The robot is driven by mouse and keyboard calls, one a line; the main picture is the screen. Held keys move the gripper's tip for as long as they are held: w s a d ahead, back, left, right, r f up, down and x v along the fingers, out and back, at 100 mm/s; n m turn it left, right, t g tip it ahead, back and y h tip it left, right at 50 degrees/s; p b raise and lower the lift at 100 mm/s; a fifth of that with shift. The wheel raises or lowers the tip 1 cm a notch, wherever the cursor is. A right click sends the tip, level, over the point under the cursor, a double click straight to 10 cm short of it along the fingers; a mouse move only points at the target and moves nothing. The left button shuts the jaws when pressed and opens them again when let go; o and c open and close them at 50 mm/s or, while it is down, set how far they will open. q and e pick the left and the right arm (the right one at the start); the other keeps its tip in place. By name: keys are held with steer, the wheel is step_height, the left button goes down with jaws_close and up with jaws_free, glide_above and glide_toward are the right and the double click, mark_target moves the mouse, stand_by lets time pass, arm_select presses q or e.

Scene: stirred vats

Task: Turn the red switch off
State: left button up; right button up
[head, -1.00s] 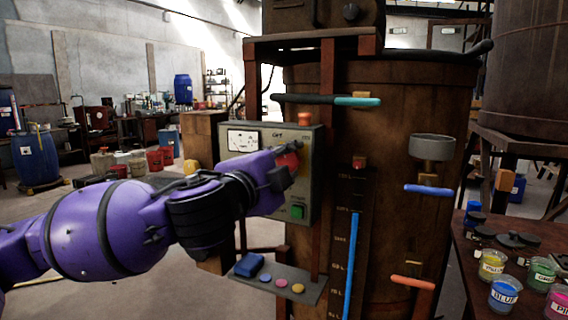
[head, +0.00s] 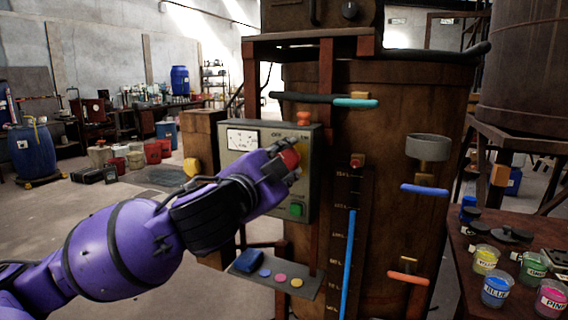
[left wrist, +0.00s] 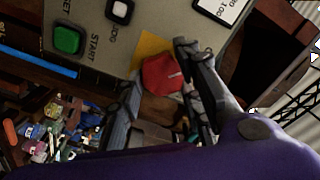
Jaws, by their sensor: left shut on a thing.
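The red switch (head: 290,157) is a red knob on the front of the grey control panel (head: 315,175). In the left wrist view the red switch (left wrist: 161,75) sits on a yellow plate (left wrist: 150,45), between the two dark fingers. My left gripper (head: 283,166) is shut on it, and the fingers (left wrist: 160,92) lie on either side of the knob. A white line shows on the knob. The gripper covers part of the switch in the head view, so its exact setting is hard to read. My right gripper is not in view.
A green start button (head: 296,209) sits below the switch, and a white dial (head: 242,140) to its left. Colored valve handles and paint jars (head: 495,290) are at the right.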

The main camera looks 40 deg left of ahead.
arm_select(q)
steer(key=shift+d+f, duration=0.1)
steer(key=shift+f, duration=0.3)
steer(key=o, duration=1.1)
steer(key=shift+r, duration=0.1)
steer(key=shift+r, duration=0.25)
step_height(320, 180, up, 10)
steer(key=shift+f, duration=0.2)
steer(key=shift+f, duration=0.1)
